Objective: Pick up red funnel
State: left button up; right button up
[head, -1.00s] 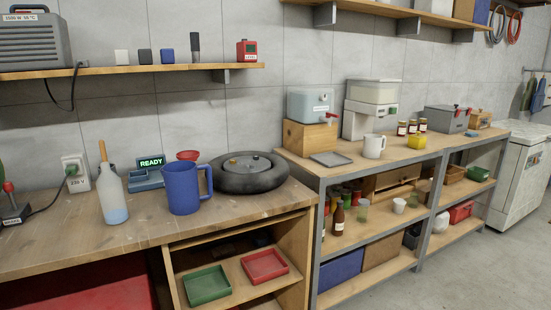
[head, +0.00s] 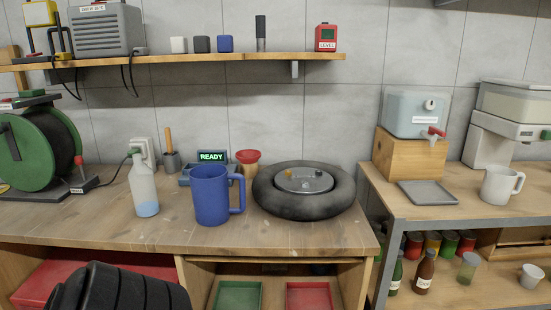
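A red funnel (head: 248,157) stands at the back of the wooden workbench, its wide red rim upward. It is behind and to the right of the blue jug (head: 211,195) and left of the black tyre-like ring (head: 304,205). Its lower part is partly hidden by the jug's handle. A dark ribbed part at the bottom left edge belongs to my own arm. Neither gripper's fingertips show in the head view.
A spray bottle (head: 144,190) with blue liquid stands left of the jug. A green hose reel (head: 38,148) is at the far left. A READY display box (head: 212,157) sits behind the jug. The shelf (head: 180,60) overhangs at the back. The bench's front strip is clear.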

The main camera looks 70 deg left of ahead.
aim_at(248, 156)
jog(key=u, duration=1.65)
